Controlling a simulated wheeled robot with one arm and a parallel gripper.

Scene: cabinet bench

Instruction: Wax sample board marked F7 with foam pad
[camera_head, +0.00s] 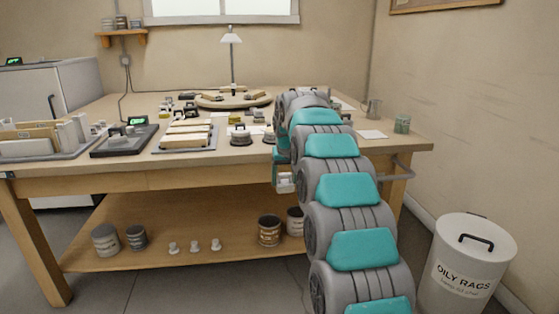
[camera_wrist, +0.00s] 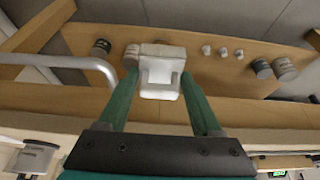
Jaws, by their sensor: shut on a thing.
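My gripper (camera_wrist: 160,78) is shut on a white block-like piece with a notched grip, which looks like the foam pad (camera_wrist: 160,90). A wider pale grey part shows at its far end. In the head view the white piece (camera_head: 285,184) shows low beside my arm, in front of the bench's front edge and below the top. Several pale tan boards (camera_head: 185,141) lie in a row on a grey tray on the bench top. More small boards lie on a round turntable (camera_head: 207,103) under the lamp. No F7 mark is legible on any board.
The wooden bench (camera_head: 105,178) has a towel rail (camera_head: 393,177) at its right front and tins (camera_head: 105,239) on its lower shelf. A scale (camera_head: 125,140) and file rack (camera_head: 38,155) stand left. An oily-rags bin (camera_head: 461,285) stands on the floor right.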

